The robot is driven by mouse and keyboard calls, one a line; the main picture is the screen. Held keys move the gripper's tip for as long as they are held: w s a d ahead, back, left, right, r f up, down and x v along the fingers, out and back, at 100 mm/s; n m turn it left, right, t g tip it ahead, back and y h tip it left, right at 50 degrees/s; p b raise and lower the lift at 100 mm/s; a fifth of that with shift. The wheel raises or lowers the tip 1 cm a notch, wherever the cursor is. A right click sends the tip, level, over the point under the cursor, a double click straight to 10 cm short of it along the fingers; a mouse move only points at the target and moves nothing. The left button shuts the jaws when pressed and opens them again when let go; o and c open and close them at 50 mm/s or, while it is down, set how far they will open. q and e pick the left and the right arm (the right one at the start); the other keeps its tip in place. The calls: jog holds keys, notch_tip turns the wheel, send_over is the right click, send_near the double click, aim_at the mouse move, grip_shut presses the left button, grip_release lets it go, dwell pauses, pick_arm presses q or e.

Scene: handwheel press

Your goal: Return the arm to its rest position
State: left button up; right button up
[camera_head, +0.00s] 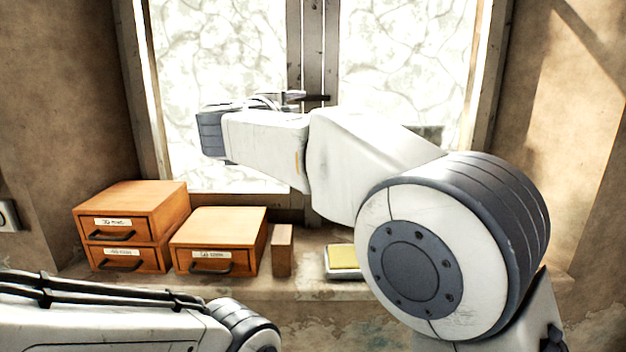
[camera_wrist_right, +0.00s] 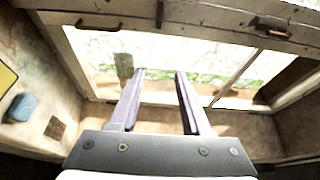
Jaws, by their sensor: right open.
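My right arm reaches in from the lower right of the head view and stretches up and left across the window. Its gripper (camera_head: 284,98) is partly hidden behind my wrist, in front of the window's middle. In the right wrist view the two long fingers of the right gripper (camera_wrist_right: 160,73) are apart, with nothing between them. The bright window pane (camera_wrist_right: 210,60) lies beyond them. My left arm shows only as links at the lower left of the head view; its gripper is out of the picture.
On the sill stand stacked wooden drawers (camera_head: 130,213), a single drawer box (camera_head: 219,236), a wooden block (camera_head: 282,250) and a tray with a yellow pad (camera_head: 343,257). The window (camera_head: 225,50) has a dark handle (camera_head: 316,98) close to my right gripper. A blue object (camera_wrist_right: 22,107) shows in the wrist view.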

jog(key=w+d+f+n+g+y, duration=0.1)
jog(key=d+f+n+y, duration=0.3)
jog(key=f+n, duration=0.4)
jog(key=w+d+f+n+g+y, duration=0.1)
jog(key=d+f+n+y, duration=0.25)
jog(key=f+n, duration=0.45)
jog(key=s+d+f+n+g, duration=0.2)
jog(key=s+d+f+g, duration=0.2)
jog(key=s+f, duration=0.5)
jog(key=s+d+f+n+g, duration=0.2)
jog(key=s+d+f+g, duration=0.3)
jog(key=f, duration=0.7)
jog(key=s+d+f+n+g, duration=0.1)
jog(key=s+d+f+g, duration=0.15)
jog(key=s, duration=0.45)
jog(key=s+d+f+n+g, duration=0.1)
jog(key=s+d+f, duration=0.25)
jog(key=s, duration=0.45)
pick_arm(q)
jog(key=f+b, duration=0.3)
jog(key=shift+w+f, duration=0.2)
jog(key=shift+f, duration=0.1)
pick_arm(e)
jog(key=s+a+r+n+g, duration=0.2)
jog(key=s+a+n, duration=0.5)
jog(key=s+a, duration=0.6)
jog(key=shift+a, duration=0.8)
